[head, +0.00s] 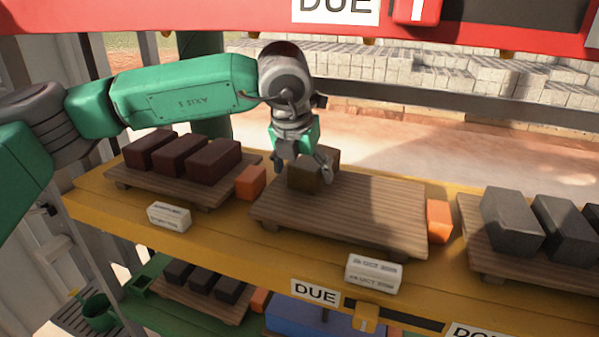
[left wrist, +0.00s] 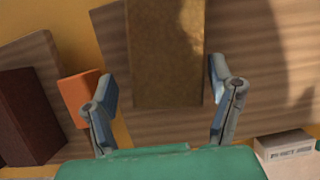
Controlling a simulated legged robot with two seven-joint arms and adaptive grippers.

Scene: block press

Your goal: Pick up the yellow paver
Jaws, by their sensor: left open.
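The yellow paver (head: 305,178) is a dull mustard-brown block on a slatted wooden pallet (head: 385,210) in the middle of the yellow shelf. My left gripper (head: 303,166) hangs over it, pointing down and partly hiding its top. In the left wrist view the paver (left wrist: 165,50) runs lengthwise away from me. My left gripper (left wrist: 161,82) is open, with one finger on each side of the paver's near end and a small gap at each side. Its far end is cut off by that view. My right gripper is not in view.
Dark red pavers (head: 181,156) sit on a pallet at left, grey ones (head: 512,222) at right. Orange blocks (head: 251,181) (head: 439,221) flank the middle pallet. White label blocks (head: 169,217) (head: 373,274) stand in front. A red beam (head: 200,15) crosses above. The middle pallet's right part is bare.

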